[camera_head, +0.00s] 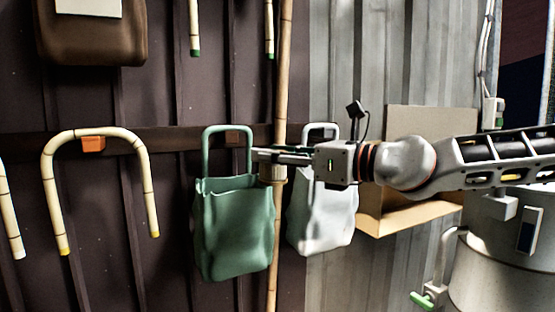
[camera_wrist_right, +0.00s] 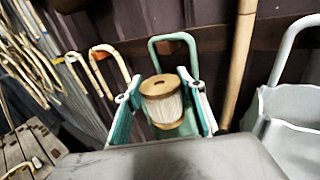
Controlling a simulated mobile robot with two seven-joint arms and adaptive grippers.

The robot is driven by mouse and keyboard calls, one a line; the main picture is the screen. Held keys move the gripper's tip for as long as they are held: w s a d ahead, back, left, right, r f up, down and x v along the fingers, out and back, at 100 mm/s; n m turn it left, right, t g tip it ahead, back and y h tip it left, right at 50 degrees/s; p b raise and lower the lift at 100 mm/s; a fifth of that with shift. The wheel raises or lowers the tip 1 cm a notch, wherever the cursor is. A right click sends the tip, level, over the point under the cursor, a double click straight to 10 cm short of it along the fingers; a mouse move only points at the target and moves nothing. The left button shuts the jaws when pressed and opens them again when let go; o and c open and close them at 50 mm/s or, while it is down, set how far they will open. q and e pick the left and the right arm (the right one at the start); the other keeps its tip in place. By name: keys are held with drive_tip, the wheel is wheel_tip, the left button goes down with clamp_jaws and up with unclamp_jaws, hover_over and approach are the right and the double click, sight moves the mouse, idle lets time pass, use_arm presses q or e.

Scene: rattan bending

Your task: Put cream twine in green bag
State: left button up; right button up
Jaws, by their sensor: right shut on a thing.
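The green bag (camera_head: 235,228) hangs by its handle on the dark wall rail, its open top facing up. My right gripper (camera_head: 262,157) is shut on the cream twine (camera_head: 272,174), a spool with wooden ends. In the right wrist view the spool (camera_wrist_right: 162,103) sits between the two fingers (camera_wrist_right: 162,108), with the green bag's handle (camera_wrist_right: 174,42) behind it. In the head view the spool is at the right side of the bag's upper rim, at handle height; whether it touches the bag cannot be told. My left gripper is not in view.
A white bag (camera_head: 325,215) hangs just right of the green bag. A bamboo pole (camera_head: 284,70) stands upright by the spool. A bent cane (camera_head: 50,190) hangs at left and a brown bag (camera_head: 92,38) above. A cardboard box (camera_head: 408,219) is under my right arm.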

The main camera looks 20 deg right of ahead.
drive_tip(key=w+b, duration=0.1)
drive_tip(key=w, duration=0.1)
drive_tip(key=w+f+b, duration=0.1)
drive_tip(key=w, duration=0.2)
drive_tip(key=shift+a+f, duration=0.1)
drive_tip(key=shift+f, duration=0.05)
use_arm(q)
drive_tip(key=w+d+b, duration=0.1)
drive_tip(key=b, duration=0.2)
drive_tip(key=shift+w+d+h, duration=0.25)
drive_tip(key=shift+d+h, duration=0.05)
use_arm(e)
drive_tip(key=w, duration=0.4)
drive_tip(key=o, duration=1.2)
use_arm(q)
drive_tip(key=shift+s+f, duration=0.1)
